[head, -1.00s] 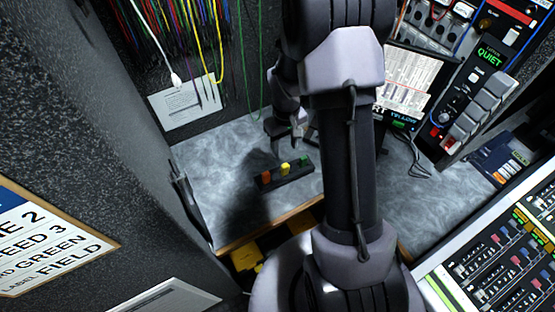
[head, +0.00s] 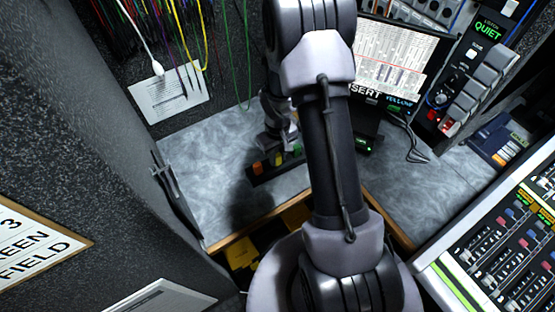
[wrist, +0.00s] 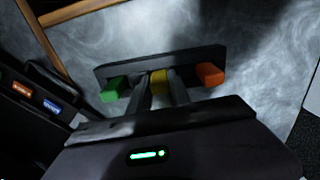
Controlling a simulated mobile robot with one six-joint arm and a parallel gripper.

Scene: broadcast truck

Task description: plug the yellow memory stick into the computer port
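The yellow memory stick (wrist: 159,81) stands in the dark rack (wrist: 110,72), between a green stick (wrist: 112,90) and an orange stick (wrist: 210,74). In the head view the yellow stick (head: 278,159) shows just below my gripper (head: 275,146). In the wrist view my gripper (wrist: 161,88) has its two fingers close on either side of the yellow stick, with no clear gap. A dark box with a green light (head: 366,145) sits under the monitor (head: 392,62), whose screen reads "INSERT YELLOW". I cannot make out the port itself.
Cables hang over the back wall near a white sheet (head: 170,100). A lit intercom panel (head: 470,85) and a mixing console (head: 500,225) stand at the right. A loose black cable (head: 412,140) lies right of the box. The grey worktop (head: 205,165) is bare left of the rack.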

